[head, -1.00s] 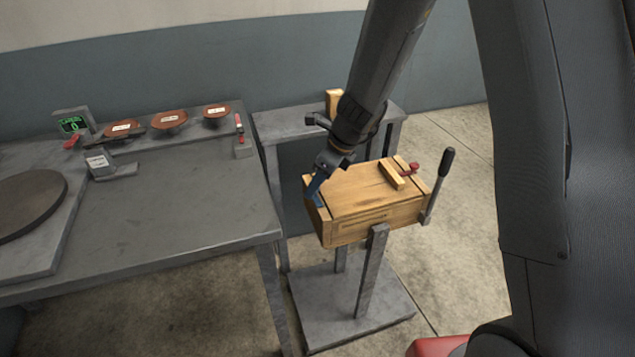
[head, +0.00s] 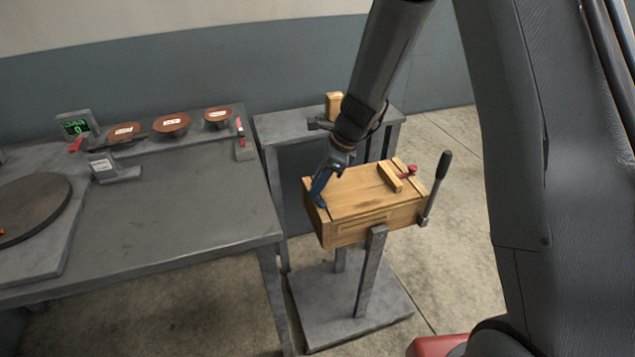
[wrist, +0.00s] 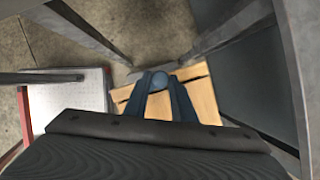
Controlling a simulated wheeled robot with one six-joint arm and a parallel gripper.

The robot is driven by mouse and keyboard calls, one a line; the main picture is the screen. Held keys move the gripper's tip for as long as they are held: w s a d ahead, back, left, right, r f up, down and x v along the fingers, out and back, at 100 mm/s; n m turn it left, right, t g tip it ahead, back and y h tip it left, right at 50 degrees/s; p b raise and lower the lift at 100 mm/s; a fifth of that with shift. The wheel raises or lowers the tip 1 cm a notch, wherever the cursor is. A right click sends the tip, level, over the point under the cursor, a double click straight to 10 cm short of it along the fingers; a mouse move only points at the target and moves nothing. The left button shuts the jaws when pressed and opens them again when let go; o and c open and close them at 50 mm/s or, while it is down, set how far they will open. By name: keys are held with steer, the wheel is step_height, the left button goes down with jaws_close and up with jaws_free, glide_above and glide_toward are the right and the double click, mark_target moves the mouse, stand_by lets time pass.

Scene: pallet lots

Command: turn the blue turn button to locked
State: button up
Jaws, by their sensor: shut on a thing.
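The blue turn button (wrist: 159,81) shows in the wrist view as a rounded blue knob between my two fingertips. It is on the wooden box (head: 360,196), at the box's left end in the head view. My gripper (head: 319,197) reaches down to that end from above and is shut on the button. The fingers hide most of the button in the head view, and I cannot tell which way it points. In the wrist view my gripper (wrist: 160,88) has one finger on each side of it.
The box stands on a grey post stand. A black-handled lever (head: 437,185) and a red knob (head: 408,171) are at its right end. A grey workbench (head: 190,205) with several brown discs is on the left. A grey side table (head: 268,125) stands behind.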

steer(key=n, duration=0.2)
steer(key=n+g, duration=0.1)
steer(key=shift+w+n+p, duration=0.2)
steer(key=shift+n+p, duration=0.15)
steer(key=shift+n, duration=0.05)
steer(key=n+g, duration=0.1)
steer(key=n, duration=0.2)
steer(key=shift+w+a+n+g, duration=0.1)
steer(key=shift+w+n+g, duration=0.1)
steer(key=shift+n+g, duration=0.15)
steer(key=n+g+h, duration=0.1)
steer(key=n, duration=0.2)
steer(key=shift+w+a+n+b, duration=0.1)
steer(key=shift+n+b, duration=0.15)
steer(key=shift+b, duration=0.05)
steer(key=shift+n+g+h, duration=0.45)
steer(key=shift+n+h, duration=0.15)
steer(key=shift+n, duration=0.8)
steer(key=shift+a, duration=0.1)
steer(key=o, duration=1.1)
steer(key=shift+c, duration=0.2)
steer(key=shift+r+b, duration=0.1)
steer(key=shift+b, duration=0.2)
